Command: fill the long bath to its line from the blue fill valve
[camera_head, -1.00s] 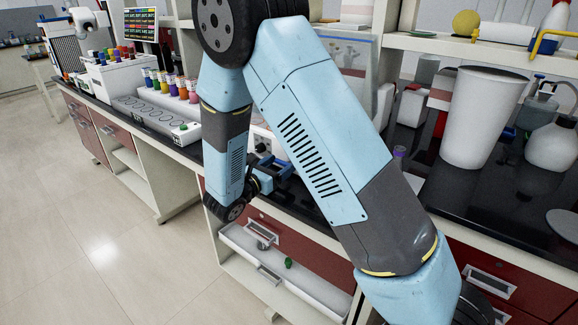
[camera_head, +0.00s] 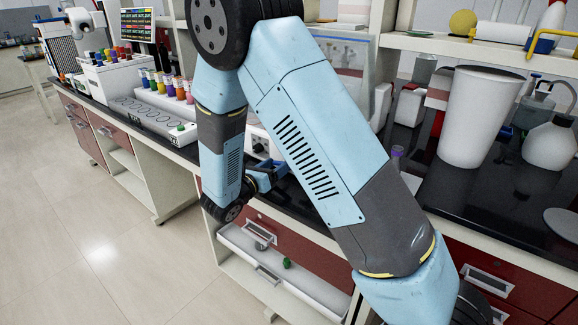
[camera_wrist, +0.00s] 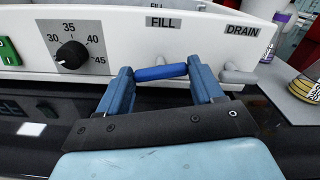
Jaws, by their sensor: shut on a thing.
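The bath's white front panel (camera_wrist: 110,40) fills the upper wrist view, with a FILL label, a DRAIN label and a dial marked 30 to 45. The blue fill valve handle (camera_wrist: 160,73) lies roughly level under the FILL label. My gripper (camera_wrist: 163,70) has its two blue fingers at either end of this handle and is shut on it. The grey drain handle (camera_wrist: 240,75) sits just right of the right finger. In the head view my gripper (camera_head: 268,175) is at the bench front, partly behind my arm. The water level and fill line are not visible.
A green switch (camera_wrist: 8,50) is at the panel's left. A labelled jar (camera_wrist: 305,84) stands at the right. In the head view, a rack of coloured-cap tubes (camera_head: 165,85) stands left of my arm, and a white bucket (camera_head: 478,115) stands right. An open drawer (camera_head: 285,265) juts out below.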

